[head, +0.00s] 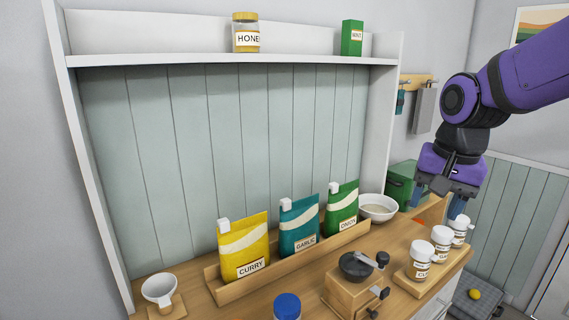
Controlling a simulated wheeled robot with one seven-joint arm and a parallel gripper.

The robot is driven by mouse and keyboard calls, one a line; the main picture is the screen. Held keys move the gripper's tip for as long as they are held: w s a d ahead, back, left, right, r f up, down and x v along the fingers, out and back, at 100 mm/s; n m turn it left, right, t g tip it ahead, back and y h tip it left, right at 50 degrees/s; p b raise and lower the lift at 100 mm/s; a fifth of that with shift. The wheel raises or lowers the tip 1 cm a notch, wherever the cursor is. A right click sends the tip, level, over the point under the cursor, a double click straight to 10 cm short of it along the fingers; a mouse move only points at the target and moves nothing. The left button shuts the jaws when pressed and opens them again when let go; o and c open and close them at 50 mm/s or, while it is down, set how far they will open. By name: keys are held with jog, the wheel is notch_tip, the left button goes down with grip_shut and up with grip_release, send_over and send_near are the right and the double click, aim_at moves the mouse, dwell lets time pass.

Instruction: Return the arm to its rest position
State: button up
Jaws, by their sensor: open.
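My purple and dark grey arm (525,82) reaches in from the upper right. My gripper (437,202) points down at the right end of the wooden counter (398,250). Its fingers are apart and I see nothing held between them. It appears in front of a dark green box (402,177) and above several white-capped jars (421,259), which stand at the right on a wooden stand. The right finger appears close to the farthest jar; I cannot tell the gap. The fingers partly cover the things behind them.
Yellow (243,250), teal (299,226) and green (342,206) pouches stand in a wooden tray. A bowl (378,208), grinder (357,268), blue-lidded jar (287,306) and white scoop (159,290) share the counter. A honey jar (246,35) and green box (352,38) stand on the shelf.

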jog(key=s+d+r+n+t, duration=0.1)
jog(key=s+d+r+n, duration=0.1)
jog(key=s, duration=0.5)
jog(key=s+d+r+n+t, duration=0.2)
jog(key=s+n, duration=0.1)
jog(key=s, duration=0.4)
jog(key=shift+s+n+h, duration=0.2)
jog(key=shift+n+h, duration=0.1)
jog(key=shift+n, duration=0.1)
